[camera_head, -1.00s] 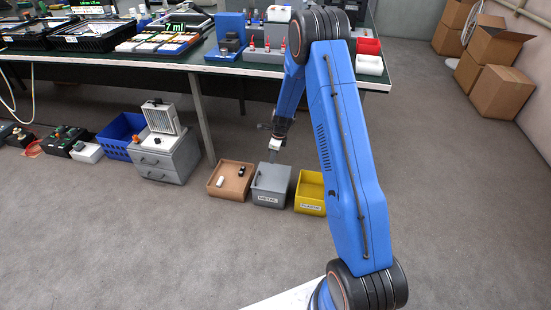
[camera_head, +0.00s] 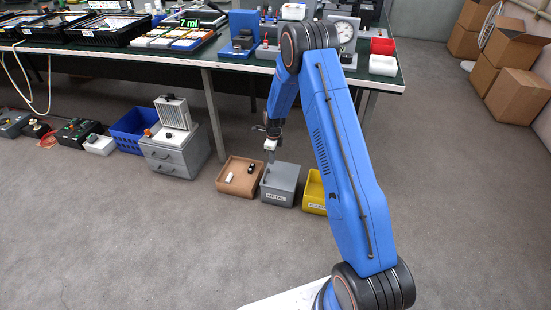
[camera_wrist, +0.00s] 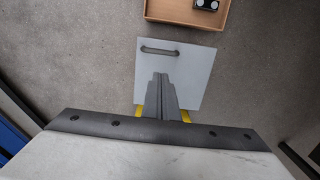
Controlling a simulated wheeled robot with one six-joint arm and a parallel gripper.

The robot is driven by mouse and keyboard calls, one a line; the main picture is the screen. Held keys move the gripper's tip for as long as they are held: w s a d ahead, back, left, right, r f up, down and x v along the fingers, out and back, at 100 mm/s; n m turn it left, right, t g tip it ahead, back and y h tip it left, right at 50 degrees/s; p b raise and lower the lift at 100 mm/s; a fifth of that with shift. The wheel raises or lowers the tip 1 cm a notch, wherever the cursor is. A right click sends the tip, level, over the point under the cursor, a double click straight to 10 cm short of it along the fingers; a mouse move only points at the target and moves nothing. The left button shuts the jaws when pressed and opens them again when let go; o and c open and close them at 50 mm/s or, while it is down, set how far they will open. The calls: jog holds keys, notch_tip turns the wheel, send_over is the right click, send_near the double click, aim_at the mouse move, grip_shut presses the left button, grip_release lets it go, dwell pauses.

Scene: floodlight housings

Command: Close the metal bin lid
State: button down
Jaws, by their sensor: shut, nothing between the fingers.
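My gripper (camera_head: 270,158) points down over the left back part of the bin. Its shut, empty fingers (camera_wrist: 161,76) show over the lid, close to the handle. I cannot tell whether they touch the lid.
A brown open box (camera_head: 240,188) with small items stands left of the bin. A yellow bin (camera_head: 314,191) stands right, partly behind my arm. A grey drawer unit (camera_head: 172,153) and blue crate (camera_head: 128,130) are further left. The floor in front is clear.

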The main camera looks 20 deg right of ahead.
jog(key=w+a+f, duration=0.1)
jog(key=f, duration=0.1)
jog(key=w+a+f, duration=0.1)
jog(key=a+f, duration=0.1)
jog(key=w+a+f, duration=0.1)
jog(key=f, duration=0.2)
jog(key=shift+a+f, duration=0.1)
jog(key=shift+a, duration=0.2)
jog(key=shift+w+a+f, duration=0.15)
jog(key=shift+a+f, duration=0.05)
jog(key=shift+f, duration=0.35)
jog(key=shift+w+a+f, duration=0.15)
jog(key=shift+f, duration=0.4)
